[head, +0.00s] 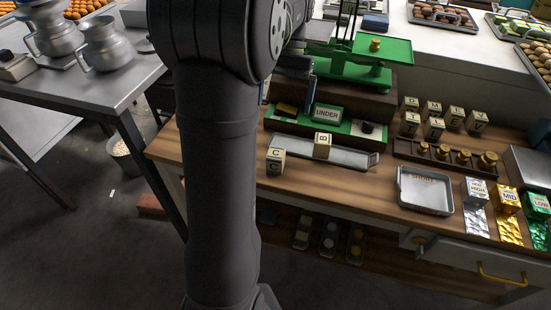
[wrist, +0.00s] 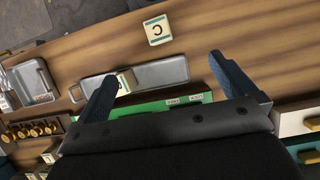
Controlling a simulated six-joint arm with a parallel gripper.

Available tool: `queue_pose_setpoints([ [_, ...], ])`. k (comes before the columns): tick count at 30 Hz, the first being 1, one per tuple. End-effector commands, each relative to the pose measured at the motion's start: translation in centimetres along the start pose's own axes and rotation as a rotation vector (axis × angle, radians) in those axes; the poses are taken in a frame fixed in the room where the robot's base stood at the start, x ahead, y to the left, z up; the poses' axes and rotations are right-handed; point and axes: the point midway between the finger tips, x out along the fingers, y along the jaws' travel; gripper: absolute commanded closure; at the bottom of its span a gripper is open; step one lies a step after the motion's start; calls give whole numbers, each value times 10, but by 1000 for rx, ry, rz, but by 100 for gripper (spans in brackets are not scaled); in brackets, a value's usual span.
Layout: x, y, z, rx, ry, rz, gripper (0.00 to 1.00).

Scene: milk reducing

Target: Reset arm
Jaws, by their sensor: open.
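My gripper (wrist: 162,66) is open, its two dark blue fingers spread wide with nothing between their tips. In the head view my own arm hides most of it, and only a part shows beside the green scale (head: 393,49). A cream block marked C (head: 275,161) stands on the wooden bench near its front left. It also shows in the wrist view (wrist: 157,29), beyond the fingertips and apart from them. A block marked B (head: 322,146) sits on a long metal tray (head: 362,159). In the wrist view the left finger partly overlaps this tray (wrist: 165,73).
A green board with an UNDER sign (head: 327,114) lies behind the long tray. To the right are a small metal tray (head: 425,190), brass weights (head: 463,157), several lettered blocks and HIGH, MID and LOW boxes (head: 507,200). Metal jugs (head: 101,45) stand on a separate left table.

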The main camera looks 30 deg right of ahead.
Motion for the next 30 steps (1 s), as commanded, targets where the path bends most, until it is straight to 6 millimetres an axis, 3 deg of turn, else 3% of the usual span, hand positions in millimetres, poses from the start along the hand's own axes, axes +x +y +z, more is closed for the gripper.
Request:
queue_pose_setpoints([
  [6, 43, 0, 0, 0, -1, 0, 0],
  [12, 66, 0, 0, 0, 2, 0, 0],
  [30, 70, 0, 0, 1, 2, 0, 0],
])
